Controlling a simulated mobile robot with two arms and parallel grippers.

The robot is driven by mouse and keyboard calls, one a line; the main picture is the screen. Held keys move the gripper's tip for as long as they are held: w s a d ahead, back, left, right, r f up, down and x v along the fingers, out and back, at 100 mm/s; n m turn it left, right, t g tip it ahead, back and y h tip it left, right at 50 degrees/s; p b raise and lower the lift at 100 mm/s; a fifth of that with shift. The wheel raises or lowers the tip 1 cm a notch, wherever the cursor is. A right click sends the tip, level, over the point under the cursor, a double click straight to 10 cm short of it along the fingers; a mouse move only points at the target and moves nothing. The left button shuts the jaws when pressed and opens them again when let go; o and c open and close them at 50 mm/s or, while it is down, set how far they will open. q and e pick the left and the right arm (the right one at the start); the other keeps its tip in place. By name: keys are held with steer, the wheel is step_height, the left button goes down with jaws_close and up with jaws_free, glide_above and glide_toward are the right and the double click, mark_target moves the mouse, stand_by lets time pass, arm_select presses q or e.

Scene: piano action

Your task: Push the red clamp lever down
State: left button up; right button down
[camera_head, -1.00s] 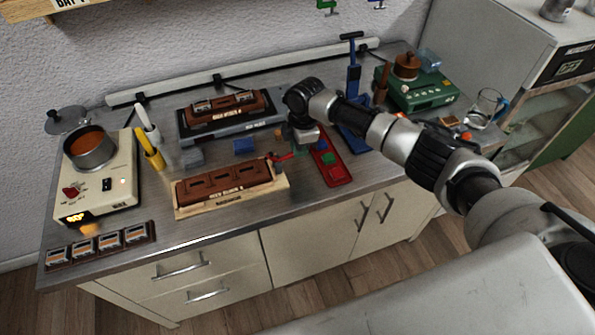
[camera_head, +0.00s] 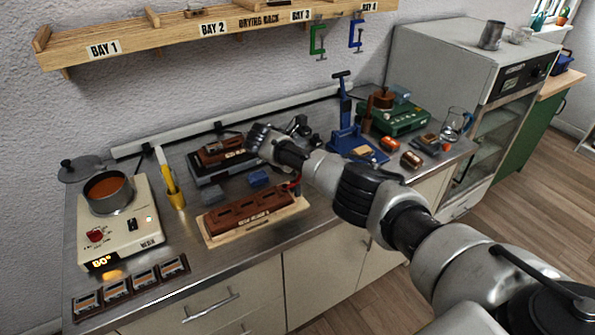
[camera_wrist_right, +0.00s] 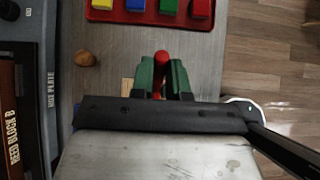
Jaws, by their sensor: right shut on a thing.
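The red clamp lever (camera_wrist_right: 161,60) shows in the right wrist view as a rounded red end between two green fingers. My right gripper (camera_wrist_right: 161,80) is shut on it. In the head view a little of the red lever (camera_head: 294,185) shows at the right end of a brown reed block (camera_head: 248,211) on a pale wooden base (camera_head: 225,237). My right forearm hides most of the gripper and lever there, so I cannot tell the lever's angle. My left gripper is in neither view.
Reed block B (camera_wrist_right: 12,120) sits on a hot plate (camera_wrist_right: 48,75). A red tray of coloured blocks (camera_wrist_right: 150,16) lies beyond the fingers. A pot (camera_head: 108,193) stands on a heater (camera_head: 125,235) at the left. A blue press (camera_head: 343,115) and a green device (camera_head: 400,120) stand behind.

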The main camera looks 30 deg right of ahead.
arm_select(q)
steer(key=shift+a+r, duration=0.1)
arm_select(e)
steer(key=shift+a+h, duration=0.3)
steer(key=shift+h, duration=0.1)
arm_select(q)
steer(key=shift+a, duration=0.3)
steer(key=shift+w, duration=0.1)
arm_select(e)
steer(key=c, duration=1.1)
jaws_free()
steer(key=shift+a, duration=0.1)
steer(key=shift+r, duration=0.1)
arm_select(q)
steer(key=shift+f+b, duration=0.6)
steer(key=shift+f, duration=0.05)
arm_select(e)
steer(key=v, duration=1)
steer(key=shift+a, duration=0.4)
